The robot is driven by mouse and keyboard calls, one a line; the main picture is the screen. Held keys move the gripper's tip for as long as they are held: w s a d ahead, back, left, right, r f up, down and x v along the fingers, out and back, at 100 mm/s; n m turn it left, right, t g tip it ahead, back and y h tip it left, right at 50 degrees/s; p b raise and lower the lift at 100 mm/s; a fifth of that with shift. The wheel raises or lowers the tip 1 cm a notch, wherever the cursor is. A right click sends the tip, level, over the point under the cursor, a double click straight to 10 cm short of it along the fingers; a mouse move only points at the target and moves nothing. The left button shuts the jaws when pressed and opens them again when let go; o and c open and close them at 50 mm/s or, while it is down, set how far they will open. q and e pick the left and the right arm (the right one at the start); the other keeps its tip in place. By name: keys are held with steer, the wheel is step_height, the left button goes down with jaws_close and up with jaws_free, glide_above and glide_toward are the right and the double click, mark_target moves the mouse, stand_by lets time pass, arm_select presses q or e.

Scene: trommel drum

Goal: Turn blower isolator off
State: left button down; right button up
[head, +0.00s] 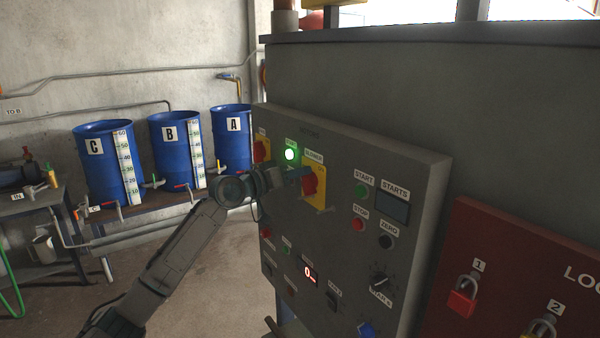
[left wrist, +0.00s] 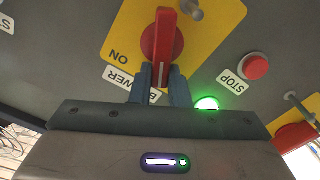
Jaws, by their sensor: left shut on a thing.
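The blower isolator is a red rotary handle (head: 309,185) on a yellow plate (head: 320,197) on the grey control panel, under a label reading BLOWER (head: 314,156). My left gripper (head: 293,178) reaches it from the left. In the left wrist view the red handle (left wrist: 163,42) stands upright in the picture, and the yellow plate (left wrist: 210,45) shows the word ON upside down. The two fingers of my left gripper (left wrist: 162,88) are shut on the handle's near end, one on each side. My right gripper is in neither view.
A lit green lamp (head: 290,154) is just left of the isolator; another red-and-yellow switch (head: 261,150) is farther left. A green start button (head: 362,191) and red stop button (head: 358,225) are right. A red lockout board (head: 490,250) with padlocks is at the far right.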

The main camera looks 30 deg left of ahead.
arm_select(q)
steer(key=shift+w+a+f+n+p, duration=0.15)
steer(key=shift+f+n+p, duration=0.45)
steer(key=shift+n, duration=1.45)
steer(key=shift+a+f+n+p, duration=0.25)
steer(key=shift+n+p, duration=0.7)
steer(key=shift+n, duration=1.15)
steer(key=shift+w+a+f+n+p, duration=0.1)
steer(key=shift+a+f+n+p, duration=0.45)
steer(key=shift+n, duration=1.5)
steer(key=shift+d+r, duration=0.15)
steer(key=shift+d, duration=0.15)
steer(key=c, duration=1.4)
jaws_free()
